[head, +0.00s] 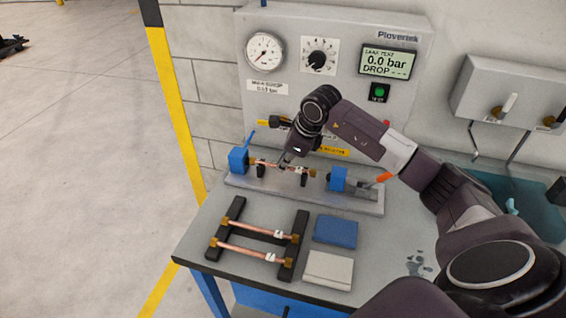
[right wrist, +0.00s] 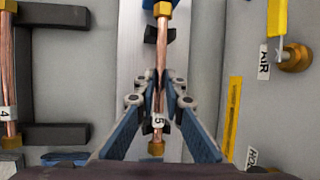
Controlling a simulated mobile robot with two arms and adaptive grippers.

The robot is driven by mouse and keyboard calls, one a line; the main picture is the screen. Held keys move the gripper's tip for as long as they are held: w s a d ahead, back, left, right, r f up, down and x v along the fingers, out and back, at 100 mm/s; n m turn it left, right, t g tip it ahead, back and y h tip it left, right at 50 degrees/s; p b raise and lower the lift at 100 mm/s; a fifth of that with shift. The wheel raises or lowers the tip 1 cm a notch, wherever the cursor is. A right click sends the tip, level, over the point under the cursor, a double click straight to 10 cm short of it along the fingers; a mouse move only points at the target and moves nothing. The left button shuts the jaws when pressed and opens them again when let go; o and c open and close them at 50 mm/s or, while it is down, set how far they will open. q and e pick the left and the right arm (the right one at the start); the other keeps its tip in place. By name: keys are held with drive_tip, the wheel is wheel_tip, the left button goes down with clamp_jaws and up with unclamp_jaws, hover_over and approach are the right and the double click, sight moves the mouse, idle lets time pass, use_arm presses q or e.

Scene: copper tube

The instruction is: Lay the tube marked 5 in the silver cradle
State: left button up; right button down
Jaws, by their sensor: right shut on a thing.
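The tube marked 5 (right wrist: 162,55) is copper with brass ends and a white label. My right gripper (right wrist: 160,82) is shut on it between its brass ends. In the head view the tube (head: 265,164) lies lengthwise over the silver cradle (head: 350,203), in line with its black supports (head: 303,180) and between its blue end blocks (head: 238,160). I cannot tell whether the tube rests on the supports or hangs just above them. My right gripper (head: 285,163) comes down on it from above and hides part of it. My left gripper is not in view.
A black rack (head: 230,213) holds two more copper tubes, one (right wrist: 10,60) marked 4. A blue pad (head: 336,231) and a white pad (head: 328,270) lie beside it. The test panel (head: 340,20) stands close behind the cradle. A teal tray (head: 530,215) is at the right.

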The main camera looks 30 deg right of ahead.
drive_tip(key=shift+f, duration=0.2)
drive_tip(key=c, duration=1.9)
unclamp_jaws()
drive_tip(key=shift+c, duration=0.2)
drive_tip(key=v, duration=1.2)
